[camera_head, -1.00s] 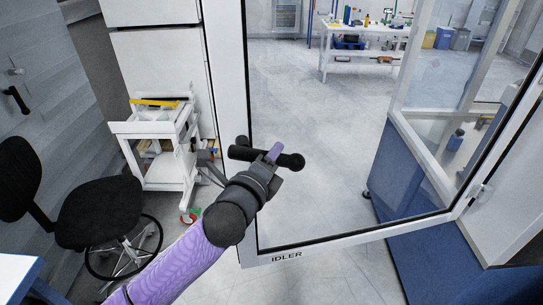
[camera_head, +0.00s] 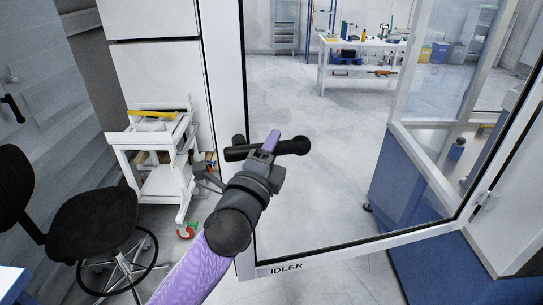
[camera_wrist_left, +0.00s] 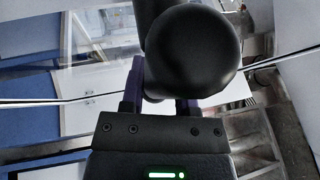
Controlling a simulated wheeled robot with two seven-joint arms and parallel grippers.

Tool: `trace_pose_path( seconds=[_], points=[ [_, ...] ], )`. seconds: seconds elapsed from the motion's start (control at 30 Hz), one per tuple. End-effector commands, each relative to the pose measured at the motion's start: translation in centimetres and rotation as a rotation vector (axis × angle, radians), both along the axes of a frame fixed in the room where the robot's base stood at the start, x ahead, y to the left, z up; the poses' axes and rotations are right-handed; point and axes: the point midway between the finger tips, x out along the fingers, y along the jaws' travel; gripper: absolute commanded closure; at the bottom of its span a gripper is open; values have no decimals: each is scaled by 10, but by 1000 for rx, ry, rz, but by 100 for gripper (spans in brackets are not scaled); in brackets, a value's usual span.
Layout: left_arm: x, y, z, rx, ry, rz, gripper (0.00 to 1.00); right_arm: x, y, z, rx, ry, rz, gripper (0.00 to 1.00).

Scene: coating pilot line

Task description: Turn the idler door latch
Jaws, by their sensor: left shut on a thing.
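The idler door latch is a black bar handle (camera_head: 236,154) with a round knob at its right end, on the left upright of the glazed door (camera_head: 333,245) marked IDLER. The bar slopes slightly up to the right. My left gripper (camera_head: 270,143) is shut on the bar between its left end and the knob, with a purple finger showing. In the left wrist view the black knob (camera_wrist_left: 196,52) fills the upper middle. It partly hides the purple fingers of my left gripper (camera_wrist_left: 163,98) and the rest of the bar. My right gripper is not in view.
A white cart (camera_head: 150,140) stands left of the door, with a black swivel chair (camera_head: 95,222) nearer. A blue-based glazed enclosure (camera_head: 405,190) is at the right. A white workbench (camera_head: 362,60) stands far back. Clear floor shows through the door's glass.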

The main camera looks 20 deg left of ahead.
Motion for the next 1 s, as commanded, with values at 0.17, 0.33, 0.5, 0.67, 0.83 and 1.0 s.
trace_pose_path(
  seconds=[0.17,0.33,0.5,0.67,0.83,1.0],
  points=[
    [0,0,1,-2,-1,-2,47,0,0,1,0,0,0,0],
    [0,0,1,-1,0,-1,26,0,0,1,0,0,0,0],
    [0,0,1,0,1,-1,26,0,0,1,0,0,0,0],
    [-14,1,-5,0,2,-1,26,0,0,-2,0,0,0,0],
    [-52,5,-14,0,3,-1,26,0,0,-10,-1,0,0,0],
    [-85,9,-22,-1,2,-1,26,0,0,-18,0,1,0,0]
  ],
)
